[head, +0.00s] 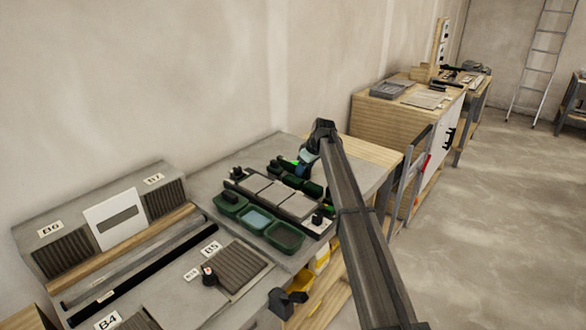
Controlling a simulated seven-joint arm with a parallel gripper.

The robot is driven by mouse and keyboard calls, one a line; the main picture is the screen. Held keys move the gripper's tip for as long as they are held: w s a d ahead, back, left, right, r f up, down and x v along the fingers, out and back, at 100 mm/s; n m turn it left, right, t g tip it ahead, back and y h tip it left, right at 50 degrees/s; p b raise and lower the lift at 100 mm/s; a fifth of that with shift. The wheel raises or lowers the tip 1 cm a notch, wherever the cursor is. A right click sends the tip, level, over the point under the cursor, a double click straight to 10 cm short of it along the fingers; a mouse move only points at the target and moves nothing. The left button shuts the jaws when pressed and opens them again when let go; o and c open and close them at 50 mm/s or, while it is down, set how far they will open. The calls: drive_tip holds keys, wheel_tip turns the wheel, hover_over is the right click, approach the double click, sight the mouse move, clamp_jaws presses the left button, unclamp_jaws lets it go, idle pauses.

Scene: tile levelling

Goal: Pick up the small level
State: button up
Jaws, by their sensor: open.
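My arm reaches from the lower right to the grey bench (218,174). My gripper (304,160) is over the bench's back right part, above a group of dark green items (309,187). A small bright green spot (296,162) shows right beside the fingers. The small level cannot be told apart clearly; it may be among these dark green items, partly hidden by my gripper. The jaws are open, and I see nothing held. The gap between the fingers and the items is too small to judge.
A rack of pale tiles (270,193) lies just left of my gripper, with a green three-part tray (284,237) before it. Ribbed panels (233,266) and labelled slots fill the bench's left. A wall stands behind; a wooden cabinet (375,122) stands farther right.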

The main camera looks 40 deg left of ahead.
drive_tip(key=shift+a+f, duration=0.1)
drive_tip(key=shift+f, duration=0.15)
clamp_jaws()
idle(0.3)
drive_tip(key=shift+r, duration=0.15)
wheel_tip(320, 180, up, 8)
drive_tip(key=shift+a+r, duration=0.1)
drive_tip(key=s+a+r+n, duration=0.1)
drive_tip(key=s+r, duration=0.1)
drive_tip(key=s, duration=0.5)
drive_tip(key=s+a+r, duration=0.1)
drive_tip(key=s+r, duration=0.2)
drive_tip(key=s, duration=0.4)
drive_tip(key=s+d+f+m, duration=0.1)
drive_tip(key=s+d, duration=0.4)
drive_tip(key=shift+d, duration=0.15)
